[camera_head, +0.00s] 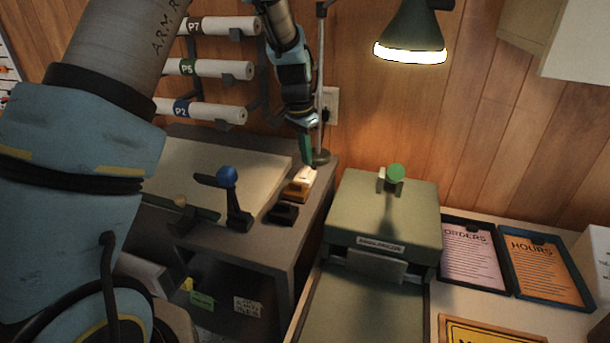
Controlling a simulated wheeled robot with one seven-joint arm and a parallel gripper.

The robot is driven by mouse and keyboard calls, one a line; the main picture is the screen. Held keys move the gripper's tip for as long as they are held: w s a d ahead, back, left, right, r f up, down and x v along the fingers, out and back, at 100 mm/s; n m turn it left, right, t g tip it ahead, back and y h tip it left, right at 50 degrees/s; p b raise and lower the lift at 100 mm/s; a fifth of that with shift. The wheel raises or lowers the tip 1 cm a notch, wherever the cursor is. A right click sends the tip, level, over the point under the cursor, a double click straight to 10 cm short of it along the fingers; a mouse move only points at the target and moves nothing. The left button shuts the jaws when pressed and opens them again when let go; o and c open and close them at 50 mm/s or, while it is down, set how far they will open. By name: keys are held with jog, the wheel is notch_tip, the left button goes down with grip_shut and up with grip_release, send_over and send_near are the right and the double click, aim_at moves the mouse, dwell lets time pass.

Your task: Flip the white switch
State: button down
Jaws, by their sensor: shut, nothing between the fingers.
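The white switch (306,175) sits on a small orange-brown block at the right edge of the drawing table, beside the lamp's foot. My gripper (308,162) points down just above the switch, with its green fingers shut and nothing between them. I cannot tell whether the fingertips touch the switch. The switch's tilt is too small to make out.
A blue-knobbed lever (228,178) and a dark block (284,214) stand to the left on the table (215,165). A lamp pole (320,80) and wall socket (331,105) are behind. A green machine (385,215) with a green knob is to the right.

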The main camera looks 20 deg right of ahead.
aim_at(306, 169)
jog(key=shift+r+p, duration=1.55)
jog(key=shift+r, duration=1.05)
jog(key=a+r+n, duration=0.3)
jog(key=a+n, duration=0.3)
jog(key=a, duration=1.3)
jog(key=s+a+n, duration=0.3)
jog(key=s+a, duration=0.2)
jog(key=a, duration=0.3)
jog(key=s+a+n+t+y, duration=0.1)
jog(key=s+a+n, duration=0.3)
jog(key=a, duration=0.5)
jog(key=shift+s+a+r+y, duration=0.25)
jog(key=shift+s+r+y, duration=0.05)
jog(key=shift+s, duration=0.65)
